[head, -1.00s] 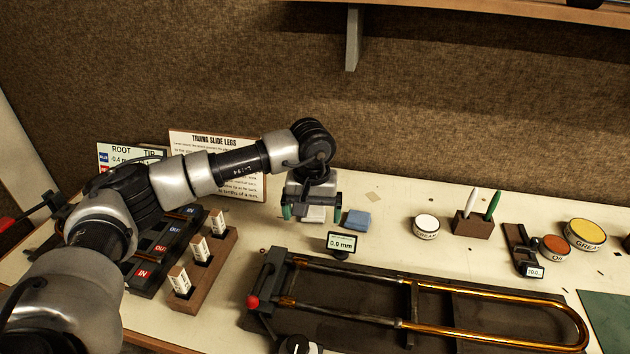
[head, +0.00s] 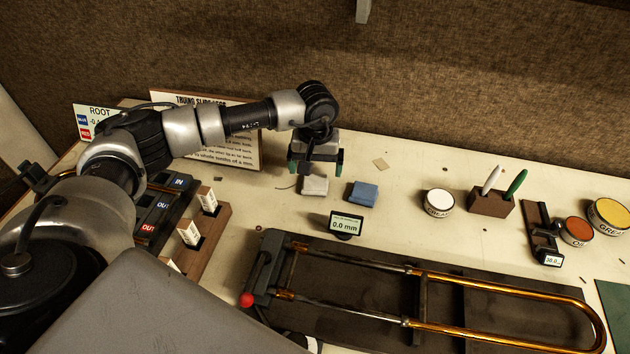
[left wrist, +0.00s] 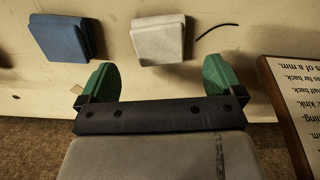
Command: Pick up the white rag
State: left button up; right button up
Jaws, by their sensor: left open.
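The white rag (head: 315,186) is a small folded pale square lying on the bench, left of the blue rag (head: 362,194). In the left wrist view the white rag (left wrist: 158,40) lies ahead of the fingers, roughly between their lines, and the blue rag (left wrist: 62,38) lies to its left. My left gripper (head: 315,164) is just behind the white rag in the head view. Its green fingertips (left wrist: 160,80) are spread apart with nothing between them. I cannot tell its exact height above the bench. My right gripper is not in view.
A small display reading 0.0 mm (head: 345,225) stands in front of the rags. The brass slide (head: 480,276) lies on a dark board at the front. An instruction sign (head: 246,150) stands behind my left arm.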

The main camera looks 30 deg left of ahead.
aim_at(315, 179)
pick_arm(q)
notch_tip(315, 179, down, 4)
jog(key=shift+s+r+p, duration=0.15)
jog(key=shift+p, duration=0.45)
jog(key=shift+f, duration=0.3)
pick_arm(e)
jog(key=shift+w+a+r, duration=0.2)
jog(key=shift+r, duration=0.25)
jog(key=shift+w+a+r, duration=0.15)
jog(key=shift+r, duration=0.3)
pick_arm(q)
jog(key=shift+c, duration=0.4)
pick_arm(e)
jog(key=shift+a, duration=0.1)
pick_arm(q)
jog(key=c, duration=0.9)
